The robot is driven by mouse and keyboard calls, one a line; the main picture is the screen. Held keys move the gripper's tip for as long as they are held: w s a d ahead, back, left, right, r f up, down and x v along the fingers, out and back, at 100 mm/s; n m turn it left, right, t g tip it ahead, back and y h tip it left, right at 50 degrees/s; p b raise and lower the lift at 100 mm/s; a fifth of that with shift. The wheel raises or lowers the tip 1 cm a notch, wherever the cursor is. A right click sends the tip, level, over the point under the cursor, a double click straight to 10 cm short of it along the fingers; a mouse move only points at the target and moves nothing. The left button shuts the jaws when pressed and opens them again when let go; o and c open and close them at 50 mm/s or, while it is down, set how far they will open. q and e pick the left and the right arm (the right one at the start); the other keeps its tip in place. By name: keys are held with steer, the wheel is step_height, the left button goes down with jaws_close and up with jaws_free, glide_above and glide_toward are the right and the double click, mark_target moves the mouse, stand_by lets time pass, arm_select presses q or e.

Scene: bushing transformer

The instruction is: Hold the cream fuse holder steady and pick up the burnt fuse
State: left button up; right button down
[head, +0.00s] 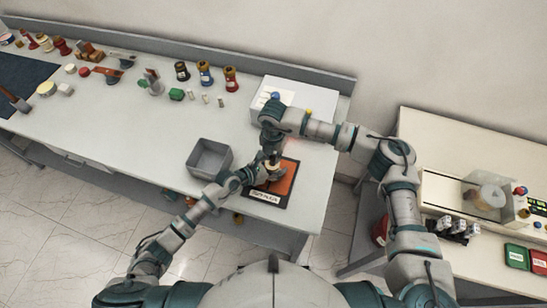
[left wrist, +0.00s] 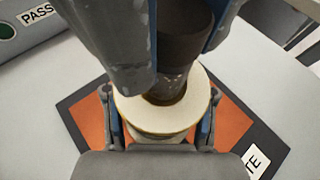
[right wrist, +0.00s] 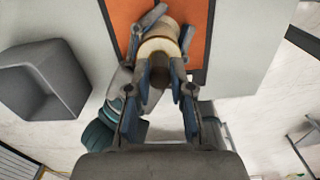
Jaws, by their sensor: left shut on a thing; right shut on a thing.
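The cream fuse holder (left wrist: 165,112) is a pale round ring-like body over the orange mat. My left gripper (left wrist: 160,125) is shut around it, with a finger on each side; the holder also shows in the right wrist view (right wrist: 160,46). The burnt fuse (left wrist: 178,60) is a dark brown, speckled cylinder rising from the middle of the holder. My right gripper (right wrist: 158,92) comes from above and is shut on the fuse. The fuse's lower end is at the holder's opening; how deep it sits I cannot tell. In the head view both grippers meet above the mat and hide most of both parts.
The orange mat (head: 289,178) has a dark border and a label. A grey open bin (head: 209,158) stands left of it on the white bench. A white box (head: 285,98) stands behind. Several bushings and small parts line the bench's back. A second table (head: 440,150) is at right.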

mark_target(273, 156)
arm_select(q)
steer(key=shift+a, duration=0.2)
arm_select(e)
steer(key=r, duration=0.8)
steer(key=shift+a, duration=0.25)
steer(key=shift+d+r, duration=0.1)
steer(key=shift+r, duration=0.2)
arm_select(q)
steer(key=shift+d, duration=0.1)
steer(key=o, duration=1.5)
steer(key=shift+o, duration=0.2)
